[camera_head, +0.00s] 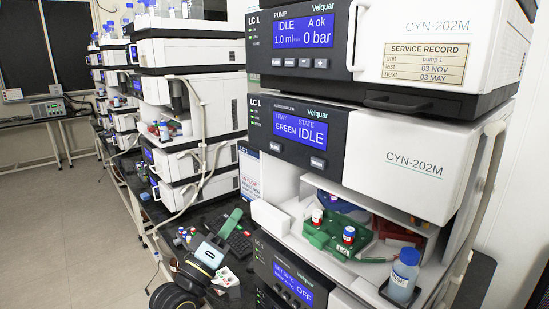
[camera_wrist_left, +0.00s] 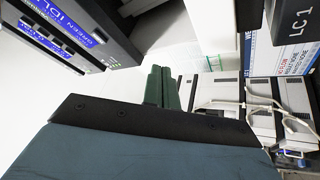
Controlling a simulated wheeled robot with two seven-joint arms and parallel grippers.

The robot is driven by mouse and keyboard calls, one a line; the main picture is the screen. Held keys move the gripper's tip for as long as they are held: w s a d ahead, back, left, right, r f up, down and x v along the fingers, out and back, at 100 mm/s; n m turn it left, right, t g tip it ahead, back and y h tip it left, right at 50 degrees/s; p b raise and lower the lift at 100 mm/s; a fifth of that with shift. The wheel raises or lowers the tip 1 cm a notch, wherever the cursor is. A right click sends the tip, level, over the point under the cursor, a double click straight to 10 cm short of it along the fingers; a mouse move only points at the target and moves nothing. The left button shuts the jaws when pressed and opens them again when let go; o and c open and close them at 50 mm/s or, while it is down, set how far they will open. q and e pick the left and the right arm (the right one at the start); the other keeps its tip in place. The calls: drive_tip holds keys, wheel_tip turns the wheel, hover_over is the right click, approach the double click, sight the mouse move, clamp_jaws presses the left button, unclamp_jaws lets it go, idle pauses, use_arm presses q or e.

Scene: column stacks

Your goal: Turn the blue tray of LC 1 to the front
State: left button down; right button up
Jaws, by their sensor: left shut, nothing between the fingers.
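The LC 1 autosampler (camera_head: 400,165) is in the right half of the head view; its display (camera_head: 300,129) reads TRAY GREEN, STATE IDLE. In its open bay, the green tray (camera_head: 322,239) faces front, holding vials with red and blue caps. The blue tray (camera_head: 337,202) is behind it, mostly hidden. A red tray (camera_head: 395,232) is at the right of the bay. My left gripper (camera_head: 236,214) is left of the autosampler, apart from it, with its green fingers together and empty. The fingers also show shut in the left wrist view (camera_wrist_left: 161,88). My right gripper is out of view.
A blue-capped bottle (camera_head: 404,274) stands at the bay's front right. The pump module (camera_head: 420,45) is above, and another module (camera_head: 290,275) with an OFF display is below. A keyboard (camera_head: 240,243) lies near my left gripper. More stacks (camera_head: 190,110) stand behind, left.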

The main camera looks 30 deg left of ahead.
sight(276, 147)
use_arm(q)
drive_tip(key=s+d+r+t+h, duration=0.1)
drive_tip(key=s+r, duration=0.1)
drive_tip(key=r, duration=0.5)
drive_tip(key=s+r+t+h+p, duration=0.1)
drive_tip(key=s+r+t+h, duration=0.1)
drive_tip(key=r, duration=0.5)
drive_tip(key=shift+s+d+r+n, duration=0.2)
drive_tip(key=shift+s+d+n, duration=0.15)
drive_tip(key=shift+s, duration=0.4)
drive_tip(key=shift+w+d, duration=0.1)
drive_tip(key=w+d, duration=0.3)
drive_tip(key=w, duration=0.5)
drive_tip(key=shift+d, duration=0.2)
idle(0.5)
drive_tip(key=shift+w+d, duration=0.1)
drive_tip(key=shift+w, duration=0.3)
drive_tip(key=shift+w+d+b, duration=0.15)
drive_tip(key=shift+w+b, duration=0.15)
drive_tip(key=shift+w, duration=0.05)
idle(0.6)
drive_tip(key=shift+s, duration=0.1)
drive_tip(key=shift+s+a, duration=0.3)
drive_tip(key=shift+s, duration=0.4)
